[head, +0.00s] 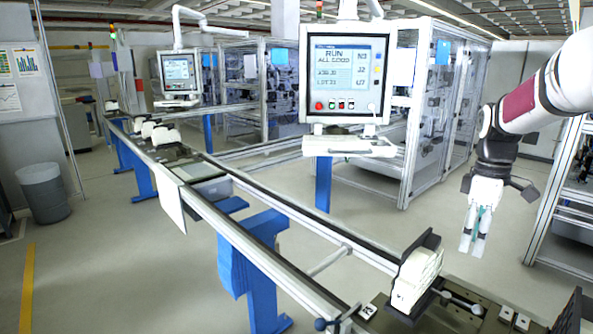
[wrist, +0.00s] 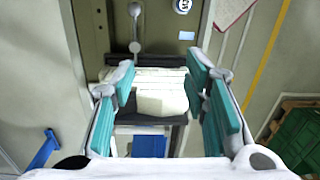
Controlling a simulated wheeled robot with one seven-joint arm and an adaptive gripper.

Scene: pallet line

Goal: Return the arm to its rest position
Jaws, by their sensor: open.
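My arm comes in from the right edge of the head view. My gripper (head: 477,232) hangs fingers down, right of and above the near end of the conveyor, and holds nothing. In the wrist view my gripper (wrist: 165,98) shows two teal-padded fingers spread apart. A stack of white pieces (head: 417,276) sits in a dark holder (head: 430,241) at the near end of the line. The white stack also shows in the wrist view (wrist: 160,92), between the fingers in the picture but apart from them, farther below.
The conveyor (head: 270,211) runs from the near right to the far left. A control screen (head: 345,75) reading "RUN ALL GOOD" stands behind it. A framed machine enclosure (head: 440,110) is behind my gripper. A grey bin (head: 44,191) stands at left. Open floor lies between the conveyor and the enclosure.

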